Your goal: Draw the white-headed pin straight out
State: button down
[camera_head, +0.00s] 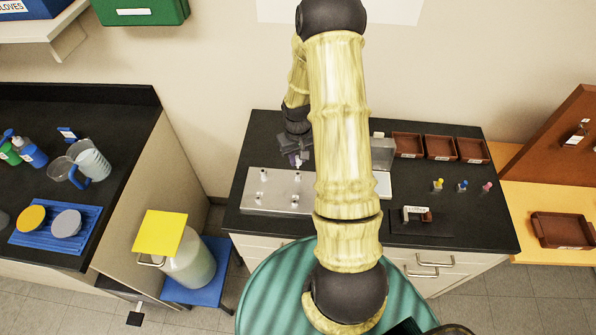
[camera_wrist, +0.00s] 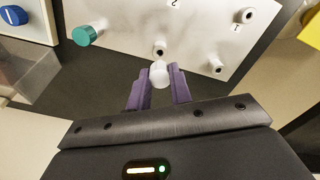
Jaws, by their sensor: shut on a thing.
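The white-headed pin (camera_wrist: 159,74) is between the purple fingers of my gripper (camera_wrist: 158,88) in the wrist view. The fingers are shut on its head from both sides. Its shaft is hidden, so I cannot tell how far it sits in or out of a hole. A metal plate (camera_wrist: 200,28) with numbered, raised sockets lies beyond the fingers, and one socket (camera_wrist: 160,48) shows just past the white head. In the head view my gripper (camera_head: 297,160) is over the back edge of the plate (camera_head: 278,204), partly dark and small.
A teal-headed pin (camera_wrist: 88,34) stands at the plate's left in the wrist view. In the head view, brown trays (camera_head: 441,158) line the back right of the black bench. Yellow (camera_head: 438,184), blue (camera_head: 462,185) and pink (camera_head: 486,187) knobs stand before them.

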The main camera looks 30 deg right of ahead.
aim_at(297, 159)
jog(key=shift+r+p, duration=1.95)
jog(key=shift+r, duration=0.6)
jog(key=shift+f, duration=0.2)
